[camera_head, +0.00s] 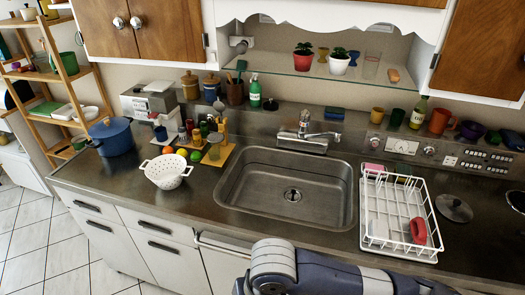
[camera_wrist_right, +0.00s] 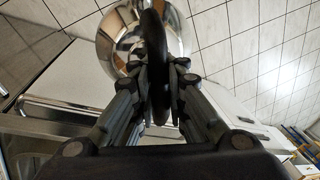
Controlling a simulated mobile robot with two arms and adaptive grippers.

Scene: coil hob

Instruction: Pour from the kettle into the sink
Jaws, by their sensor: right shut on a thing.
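The kettle (camera_wrist_right: 112,45) is shiny metal with a black handle and shows at the top of the right wrist view. My right gripper (camera_wrist_right: 158,72) is shut on the kettle's black handle, one finger on each side. The spout and much of the body are hidden or out of frame. The sink (camera_head: 290,192) is an empty steel basin with a drain, in the middle of the counter in the head view, with a faucet (camera_head: 305,138) behind it. The kettle and both grippers are outside the head view; one arm link of mine shows at the bottom.
A white dish rack (camera_head: 376,242) with a red mug (camera_head: 418,231) stands right of the sink. A white colander (camera_head: 166,172) and a blue pot (camera_head: 112,137) stand to the left. A glass shelf (camera_head: 325,68) hangs above. Tiled floor (camera_wrist_right: 245,35) and drawer fronts surround the held kettle.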

